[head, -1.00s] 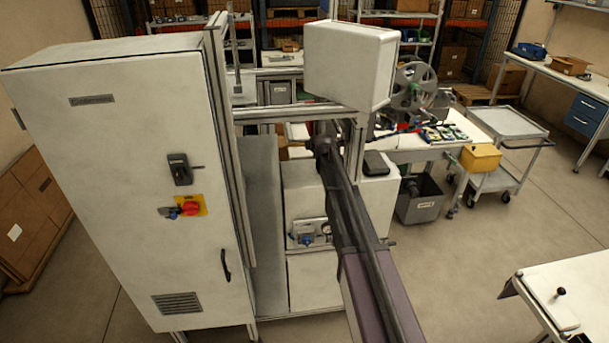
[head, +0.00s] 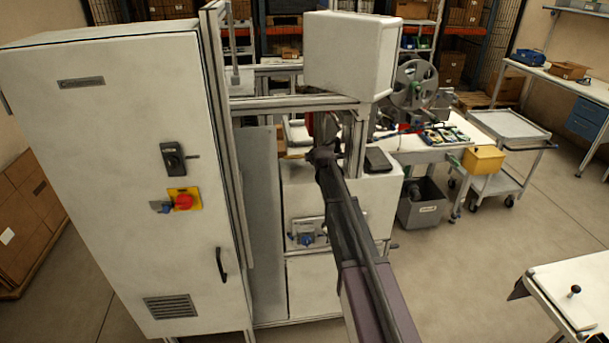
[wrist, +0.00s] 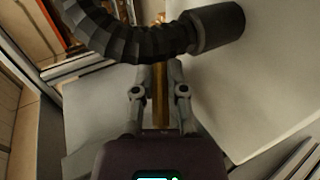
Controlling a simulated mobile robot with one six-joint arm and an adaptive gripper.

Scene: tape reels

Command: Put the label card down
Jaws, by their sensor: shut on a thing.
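In the wrist view my gripper (wrist: 160,72) is shut on a narrow tan-brown strip (wrist: 160,98). I take this strip to be the label card, seen nearly edge-on; its face and any print do not show. The strip runs up between both fingers and past their tips. In the head view my arm reaches into the open machine frame beneath the white box. The gripper's fingers and the card cannot be made out clearly there. No contact between the card and a surface can be seen.
A tall white cabinet (head: 118,130) stands left of my arm. A white box (head: 350,55) sits on the frame above it. In the wrist view a black ribbed hose (wrist: 125,38) crosses above the fingers, and a pale panel (wrist: 250,95) is close on the right.

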